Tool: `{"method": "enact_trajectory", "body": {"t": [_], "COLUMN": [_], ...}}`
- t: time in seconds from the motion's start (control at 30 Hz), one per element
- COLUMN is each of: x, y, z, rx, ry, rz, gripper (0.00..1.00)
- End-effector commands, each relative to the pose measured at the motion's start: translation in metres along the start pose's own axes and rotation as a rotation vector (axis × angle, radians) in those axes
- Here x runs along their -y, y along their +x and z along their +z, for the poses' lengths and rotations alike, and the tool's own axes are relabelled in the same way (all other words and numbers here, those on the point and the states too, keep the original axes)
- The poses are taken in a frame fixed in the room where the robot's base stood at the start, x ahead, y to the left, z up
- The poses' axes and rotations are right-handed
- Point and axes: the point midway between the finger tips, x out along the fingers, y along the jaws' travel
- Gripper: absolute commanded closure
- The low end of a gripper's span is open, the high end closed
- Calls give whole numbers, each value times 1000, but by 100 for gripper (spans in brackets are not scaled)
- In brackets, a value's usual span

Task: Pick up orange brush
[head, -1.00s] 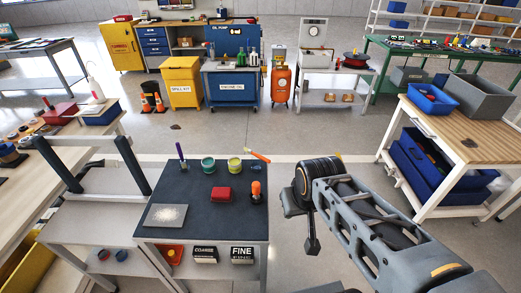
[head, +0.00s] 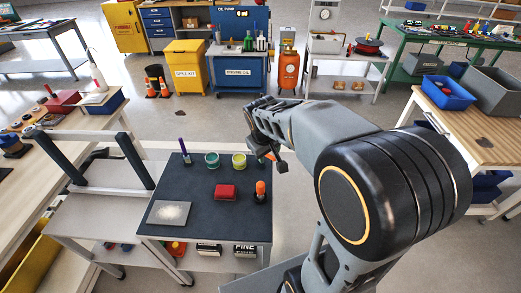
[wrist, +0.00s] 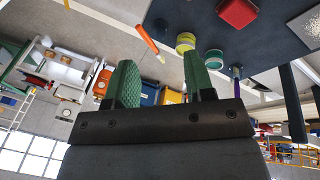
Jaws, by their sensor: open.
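The orange brush (wrist: 147,39) shows in the wrist view as a slim orange handle with a pale tip, jutting past the edge of the dark bench top beside the yellow cup. In the head view only a bit of the orange brush (head: 270,156) shows beside my gripper, which hides most of it. My gripper (wrist: 162,82) is open, its two green-padded fingers apart with nothing between them. In the wrist view the brush lies beyond the fingertips, between their directions. In the head view my gripper (head: 278,160) is at the bench's back right corner.
On the dark bench top (head: 200,234) stand a yellow cup (head: 239,161), a teal cup (head: 212,160), a purple-handled brush (head: 184,151), a red block (head: 225,191), an orange-topped black item (head: 260,191) and a grey speckled plate (head: 168,213). A wooden table (head: 465,140) stands at right.

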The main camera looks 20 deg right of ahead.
Motion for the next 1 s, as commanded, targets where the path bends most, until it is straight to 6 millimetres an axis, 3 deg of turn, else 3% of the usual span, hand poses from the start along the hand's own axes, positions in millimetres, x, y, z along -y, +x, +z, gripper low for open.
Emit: {"method": "enact_trajectory", "body": {"t": [0.03, 0.2, 0.4, 0.8, 1.0], "x": [-8, -28, -40, -51, -54], "y": [8, 43, 75, 142, 165], "z": [-16, -55, -78, -79, -78], "rx": [22, 64, 96, 109, 106], "ry": [-38, -158, -246, -276, -276], "rz": [16, 69, 102, 112, 112], "gripper": [51, 51, 51, 51, 51]}}
